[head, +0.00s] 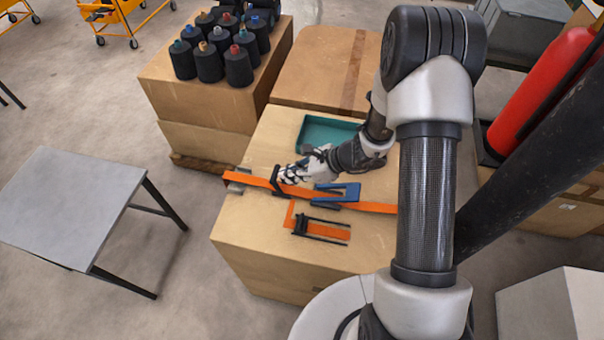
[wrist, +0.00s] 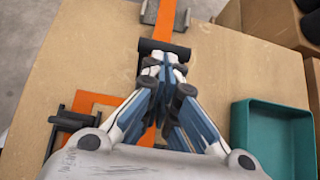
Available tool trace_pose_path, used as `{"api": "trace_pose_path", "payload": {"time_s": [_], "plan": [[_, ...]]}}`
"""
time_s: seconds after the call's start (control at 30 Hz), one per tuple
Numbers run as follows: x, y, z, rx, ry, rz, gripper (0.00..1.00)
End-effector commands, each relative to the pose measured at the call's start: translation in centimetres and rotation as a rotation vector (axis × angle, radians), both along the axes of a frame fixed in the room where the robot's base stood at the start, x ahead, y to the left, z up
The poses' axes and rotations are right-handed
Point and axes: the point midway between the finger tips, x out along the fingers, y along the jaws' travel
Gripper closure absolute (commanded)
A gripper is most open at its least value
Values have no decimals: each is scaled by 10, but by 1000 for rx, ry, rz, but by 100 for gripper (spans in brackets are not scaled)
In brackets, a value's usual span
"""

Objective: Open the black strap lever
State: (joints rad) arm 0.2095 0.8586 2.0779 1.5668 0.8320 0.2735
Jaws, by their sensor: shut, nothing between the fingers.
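An orange strap (head: 380,207) runs across the top of a cardboard box. A black upright lever piece (head: 277,180) stands across this strap near its left end; in the wrist view its dark crossbar (wrist: 178,50) lies right at my fingertips. My gripper (head: 286,177) is shut and empty, at or against that black piece; I cannot tell whether they touch. In the wrist view my closed fingers (wrist: 160,66) cover part of the strap. A blue lever frame (head: 352,190) sits further right on the strap. A second black lever frame (head: 336,239) lies over a short orange strap nearer the front.
A teal tray (head: 313,137) sits behind the strap, close to my wrist. A box with several dark yarn cones (head: 238,66) stands at the back left. A grey table (head: 70,205) is at the left. A red cylinder (head: 540,88) stands at the right.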

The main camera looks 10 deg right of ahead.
Motion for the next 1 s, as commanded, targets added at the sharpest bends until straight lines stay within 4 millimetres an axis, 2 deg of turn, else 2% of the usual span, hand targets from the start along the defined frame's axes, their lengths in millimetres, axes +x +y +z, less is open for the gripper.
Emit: {"api": "trace_pose_path", "payload": {"time_s": [0.4,0.67,1.0], "plan": [[1,3,-1,-3,2,1,100],[7,18,4,-127,49,4,100],[9,23,2,-125,52,-1,100]]}}
